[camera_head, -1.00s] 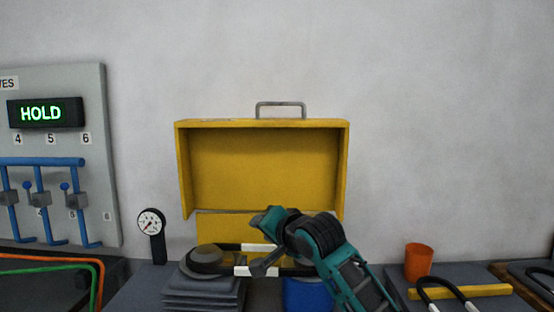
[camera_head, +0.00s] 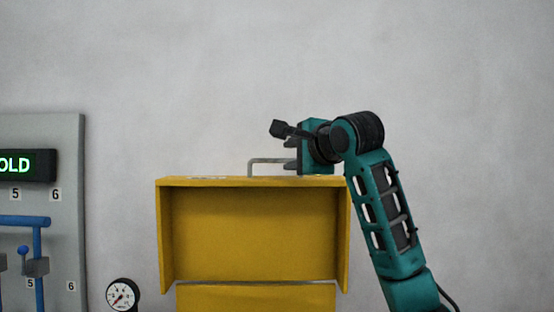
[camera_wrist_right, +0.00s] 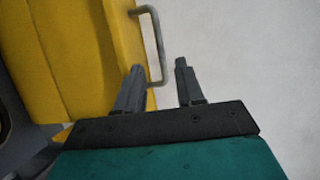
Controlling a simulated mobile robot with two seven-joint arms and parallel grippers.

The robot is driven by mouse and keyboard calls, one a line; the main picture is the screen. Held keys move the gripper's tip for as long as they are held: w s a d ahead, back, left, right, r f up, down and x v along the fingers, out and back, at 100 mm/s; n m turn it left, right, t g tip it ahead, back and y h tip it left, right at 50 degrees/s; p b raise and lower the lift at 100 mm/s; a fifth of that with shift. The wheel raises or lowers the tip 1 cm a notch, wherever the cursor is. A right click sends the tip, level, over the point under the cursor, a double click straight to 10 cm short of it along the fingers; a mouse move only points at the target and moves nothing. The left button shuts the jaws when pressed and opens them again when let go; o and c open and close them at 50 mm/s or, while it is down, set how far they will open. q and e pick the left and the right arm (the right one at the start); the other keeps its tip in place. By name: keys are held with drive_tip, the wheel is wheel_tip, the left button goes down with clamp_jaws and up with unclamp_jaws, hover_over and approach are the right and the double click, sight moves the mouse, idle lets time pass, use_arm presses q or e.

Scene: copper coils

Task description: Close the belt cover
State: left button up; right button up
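The yellow belt cover (camera_head: 250,232) stands raised and open in the head view, its hollow inside facing me. Its grey bar handle (camera_head: 265,161) is on the top edge, and my right gripper partly hides the handle's right end. My right gripper (camera_head: 288,155) is at the right end of the handle, pointing left. In the right wrist view the two fingers (camera_wrist_right: 158,68) are spread apart, with the handle (camera_wrist_right: 156,42) just ahead of the left finger. The handle does not appear gripped. The yellow cover (camera_wrist_right: 75,60) fills the left of that view. My left gripper is not in view.
A grey panel (camera_head: 66,150) with a lit display (camera_head: 22,166) and blue pipes (camera_head: 38,245) stands at the left. A round gauge (camera_head: 122,294) is left of the cover. The wall above and right is clear.

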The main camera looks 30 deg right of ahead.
sight(276, 161)
drive_tip(key=w, duration=0.2)
drive_tip(key=w+p, duration=0.1)
drive_tip(key=w, duration=0.2)
drive_tip(key=w+d+f, duration=0.1)
drive_tip(key=w, duration=0.2)
drive_tip(key=shift+d, duration=0.1)
clamp_jaws()
idle(0.4)
